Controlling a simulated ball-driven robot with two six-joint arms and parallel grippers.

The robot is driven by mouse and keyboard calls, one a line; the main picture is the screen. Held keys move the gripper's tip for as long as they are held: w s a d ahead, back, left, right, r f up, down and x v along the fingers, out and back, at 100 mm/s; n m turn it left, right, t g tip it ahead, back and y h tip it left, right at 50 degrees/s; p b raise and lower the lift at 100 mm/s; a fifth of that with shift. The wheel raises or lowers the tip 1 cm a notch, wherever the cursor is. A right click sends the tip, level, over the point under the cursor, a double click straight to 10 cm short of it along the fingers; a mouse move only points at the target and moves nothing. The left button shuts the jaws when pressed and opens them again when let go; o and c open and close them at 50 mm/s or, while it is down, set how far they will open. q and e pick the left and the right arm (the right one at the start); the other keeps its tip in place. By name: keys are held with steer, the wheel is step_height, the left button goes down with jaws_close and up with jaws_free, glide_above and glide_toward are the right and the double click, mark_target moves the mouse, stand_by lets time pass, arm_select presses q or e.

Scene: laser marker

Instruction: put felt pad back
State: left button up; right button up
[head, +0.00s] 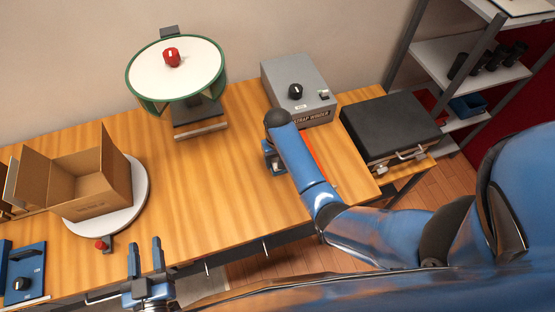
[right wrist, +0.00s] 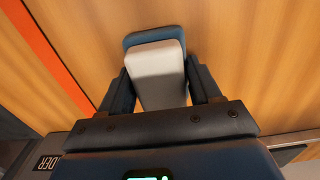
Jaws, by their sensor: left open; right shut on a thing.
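The felt pad (right wrist: 158,72) looks like a pale grey-white block with a dark blue layer behind it; I take this to be the pad. It sits between the two fingers of my right gripper (right wrist: 162,92), which is shut on it, over the wooden table. In the head view my right gripper (head: 274,158) is over the table in front of the grey winder box, mostly hidden by my own arm. Whether the pad touches the table I cannot tell. My left gripper (head: 145,252) is open and empty, fingers up, at the table's front edge.
An orange strip (head: 312,153) lies right of my right gripper. The grey winder box (head: 300,88) and a black case (head: 388,128) stand behind and right. A round white-topped stand (head: 200,80) and a cardboard box (head: 92,185) on a white disc (head: 140,198) are left. The table's middle is clear.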

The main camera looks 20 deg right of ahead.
steer(key=shift+s, duration=0.2)
steer(key=o, duration=1)
steer(key=shift+w+f, duration=0.15)
steer(key=shift+r, duration=0.25)
step_height(320, 180, up, 9)
steer(key=shift+f+b, duration=0.15)
steer(key=shift+b, duration=0.75)
steer(key=shift+r+p, duration=1.05)
steer(key=shift+r, duration=0.6)
